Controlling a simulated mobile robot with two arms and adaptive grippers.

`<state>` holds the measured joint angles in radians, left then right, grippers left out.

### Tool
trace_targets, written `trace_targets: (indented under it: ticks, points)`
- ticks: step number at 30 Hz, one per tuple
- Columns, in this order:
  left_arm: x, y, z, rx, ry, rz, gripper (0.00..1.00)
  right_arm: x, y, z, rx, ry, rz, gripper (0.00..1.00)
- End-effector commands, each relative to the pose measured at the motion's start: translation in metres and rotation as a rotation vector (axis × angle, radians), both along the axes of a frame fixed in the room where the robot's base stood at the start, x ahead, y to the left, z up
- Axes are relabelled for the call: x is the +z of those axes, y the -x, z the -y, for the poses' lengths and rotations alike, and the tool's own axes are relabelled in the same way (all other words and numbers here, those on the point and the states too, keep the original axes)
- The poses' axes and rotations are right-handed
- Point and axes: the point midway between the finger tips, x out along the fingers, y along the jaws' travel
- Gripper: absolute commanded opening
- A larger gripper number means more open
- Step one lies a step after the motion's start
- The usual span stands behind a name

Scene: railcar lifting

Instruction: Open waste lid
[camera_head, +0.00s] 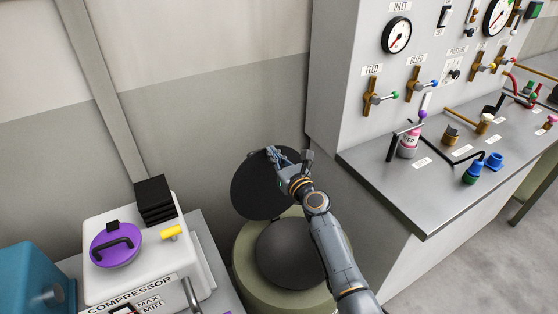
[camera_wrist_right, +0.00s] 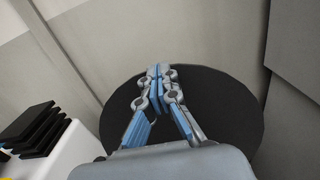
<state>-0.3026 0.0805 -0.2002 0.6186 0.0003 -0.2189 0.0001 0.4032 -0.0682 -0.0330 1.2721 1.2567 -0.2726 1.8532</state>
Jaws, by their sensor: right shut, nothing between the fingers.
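The waste bin (camera_head: 243,254) is a round, pale green drum on the floor between the compressor and the panel bench. Its dark round lid (camera_head: 248,193) stands raised and tilted back toward the wall, and the dark bin opening (camera_head: 282,255) shows in front of it. My right gripper (camera_head: 271,153) is at the upper part of the lid. In the right wrist view, my right gripper (camera_wrist_right: 159,72) has its fingers together with nothing between them, and the lid (camera_wrist_right: 225,110) fills the space behind. I cannot tell whether the fingers touch the lid. My left gripper is not in view.
The white compressor (camera_head: 140,245) with a purple round cap (camera_head: 114,246) and stacked black plates (camera_head: 154,198) stands to the left. The metal bench (camera_head: 405,185) with gauges, valves and bottles is close on the right. The wall (camera_head: 205,115) is behind the lid.

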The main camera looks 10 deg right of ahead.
Motion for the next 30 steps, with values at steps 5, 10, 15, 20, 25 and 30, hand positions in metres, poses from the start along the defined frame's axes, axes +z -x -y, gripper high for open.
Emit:
trace_targets:
  ticks: [5,10,15,20,25,30]
  points:
    - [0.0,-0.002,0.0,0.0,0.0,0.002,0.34,-0.002,0.019,0.006,0.0,-0.002,-0.001,0.0]
    - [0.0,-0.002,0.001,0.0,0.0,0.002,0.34,-0.003,0.051,0.016,-0.001,-0.002,-0.002,0.0]
    - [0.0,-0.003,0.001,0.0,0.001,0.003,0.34,-0.004,0.083,0.028,-0.002,0.0,-0.002,0.0]
    - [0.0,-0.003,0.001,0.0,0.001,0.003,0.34,-0.005,0.104,0.034,-0.001,0.0,-0.002,0.0]
    - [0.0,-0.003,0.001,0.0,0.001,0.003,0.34,-0.004,0.112,0.037,-0.001,0.0,0.0,0.0]
    - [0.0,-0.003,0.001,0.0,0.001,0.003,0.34,-0.008,0.117,0.034,0.014,0.056,0.001,0.0]
